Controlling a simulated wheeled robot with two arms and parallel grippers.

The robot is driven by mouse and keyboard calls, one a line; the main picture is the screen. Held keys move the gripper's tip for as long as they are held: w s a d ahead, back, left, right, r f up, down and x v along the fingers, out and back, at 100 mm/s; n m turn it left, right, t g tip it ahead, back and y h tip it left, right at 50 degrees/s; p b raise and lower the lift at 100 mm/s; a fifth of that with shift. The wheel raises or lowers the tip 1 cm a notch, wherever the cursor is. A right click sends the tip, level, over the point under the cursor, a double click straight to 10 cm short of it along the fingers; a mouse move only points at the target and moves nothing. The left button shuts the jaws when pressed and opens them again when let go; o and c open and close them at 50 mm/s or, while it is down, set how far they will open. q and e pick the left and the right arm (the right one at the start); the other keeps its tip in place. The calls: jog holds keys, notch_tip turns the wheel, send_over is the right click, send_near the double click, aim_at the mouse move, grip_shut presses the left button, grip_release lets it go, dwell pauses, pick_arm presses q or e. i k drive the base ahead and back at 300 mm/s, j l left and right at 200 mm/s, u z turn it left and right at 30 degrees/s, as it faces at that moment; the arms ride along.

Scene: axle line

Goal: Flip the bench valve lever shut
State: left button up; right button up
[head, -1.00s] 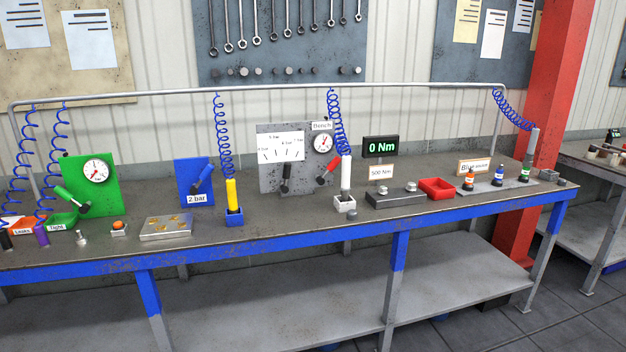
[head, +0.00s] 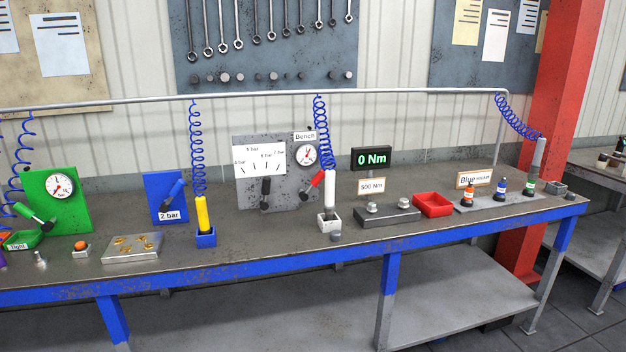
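The bench valve is a red-handled lever (head: 317,180) on a grey panel (head: 247,193) at the back of the workbench. The lever slants up to the right from a dark pivot. A round gauge (head: 306,155) and a "Bench" label (head: 304,136) sit above it on the panel. A white tool (head: 330,187) on a blue coiled hose stands just right of the lever, close to it in the picture. Neither of my grippers is in view.
A black-handled lever (head: 265,192) is on the same panel. A yellow tool (head: 203,213) stands in a blue holder (head: 205,238). A green panel (head: 72,214) and a blue panel (head: 160,184) are to the left. A red tray (head: 433,204) is to the right. The floor in front right is clear.

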aim_at(303, 194)
jog(key=i+j, duration=0.15)
jog(key=i, duration=0.4)
jog(key=i+j+z, duration=0.1)
jog(key=i, duration=0.45)
jog(key=j, duration=0.1)
